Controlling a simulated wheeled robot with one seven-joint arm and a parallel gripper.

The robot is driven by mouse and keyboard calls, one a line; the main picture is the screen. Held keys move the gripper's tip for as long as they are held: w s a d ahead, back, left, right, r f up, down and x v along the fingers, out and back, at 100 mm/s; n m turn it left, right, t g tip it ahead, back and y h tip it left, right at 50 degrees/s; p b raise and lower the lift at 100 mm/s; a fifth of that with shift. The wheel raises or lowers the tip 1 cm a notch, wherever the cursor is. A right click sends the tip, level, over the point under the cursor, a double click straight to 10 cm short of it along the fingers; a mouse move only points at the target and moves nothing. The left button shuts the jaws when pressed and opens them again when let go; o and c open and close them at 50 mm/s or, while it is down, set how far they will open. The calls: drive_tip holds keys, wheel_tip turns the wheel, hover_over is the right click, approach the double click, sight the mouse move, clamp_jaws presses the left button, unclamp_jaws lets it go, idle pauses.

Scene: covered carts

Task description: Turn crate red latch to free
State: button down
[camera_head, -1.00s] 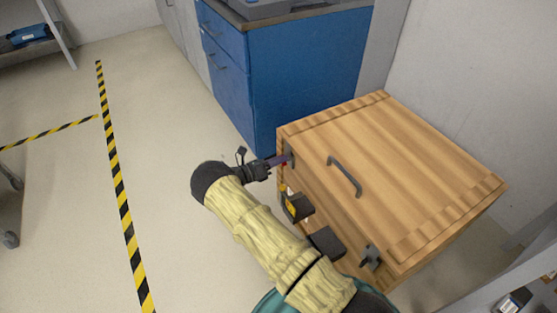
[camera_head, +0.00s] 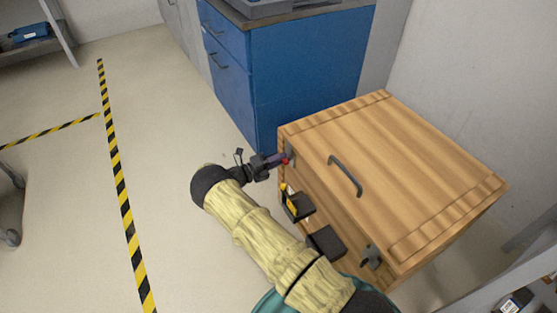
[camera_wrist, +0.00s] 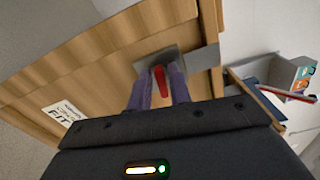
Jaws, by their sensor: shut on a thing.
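The wooden crate (camera_head: 400,165) stands on the floor at the right of the head view, with a dark handle (camera_head: 345,176) on its lid. The red latch (camera_wrist: 159,80) shows in the wrist view between my purple fingers, in front of a grey metal plate (camera_wrist: 172,62) on the crate's side. My gripper (camera_head: 275,162) is shut on the red latch at the crate's far left corner. The fingers hide part of the latch.
A second grey latch (camera_head: 371,257) sits at the crate's near end. A blue cabinet (camera_head: 305,80) stands close behind.

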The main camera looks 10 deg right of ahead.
drive_tip(key=shift+a, duration=0.1)
idle(0.3)
drive_tip(key=c, duration=1.5)
unclamp_jaws()
drive_tip(key=p+v, duration=0.2)
drive_tip(key=v, duration=1.5)
drive_tip(key=shift+a, duration=0.15)
